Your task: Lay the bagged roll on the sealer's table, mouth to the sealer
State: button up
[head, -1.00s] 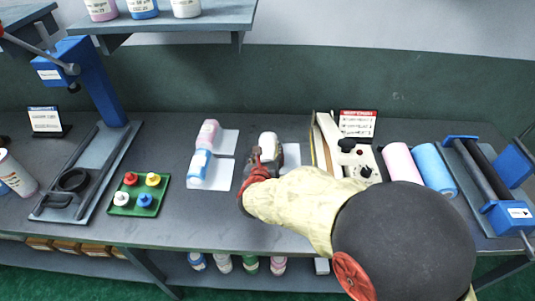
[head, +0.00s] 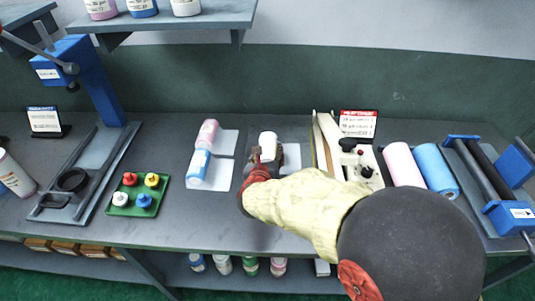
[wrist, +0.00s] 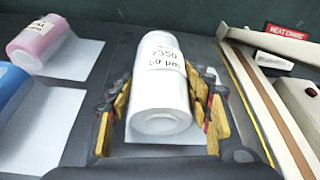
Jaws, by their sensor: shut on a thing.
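In the head view the roll (head: 268,140) shows just beyond my gripper (head: 265,158). A pale flat sheet (wrist: 150,137) shows beneath it; I cannot tell whether the roll touches it or whether a clear bag is around it. The beige heat sealer (head: 327,145) is just right of the roll, with its long bar and black knobs. My arm hides part of the sealer.
Left of my gripper, a pink roll (head: 207,133) and a blue roll (head: 199,165) lie on pale sheets. A green tray (head: 122,209) of coloured caps is farther left. Larger pink (head: 402,165) and blue (head: 434,167) rolls lie right of the sealer. A shelf (head: 220,18) overhangs the back.

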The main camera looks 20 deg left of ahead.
jog(key=shift+f+b, duration=0.5)
jog(key=shift+b, duration=0.25)
jog(key=o, duration=1.4)
jog(key=shift+o, duration=0.4)
jog(key=shift+s, duration=0.15)
jog(key=v, duration=1.1)
jog(key=shift+s+r, duration=0.2)
jog(key=shift+s, duration=0.1)
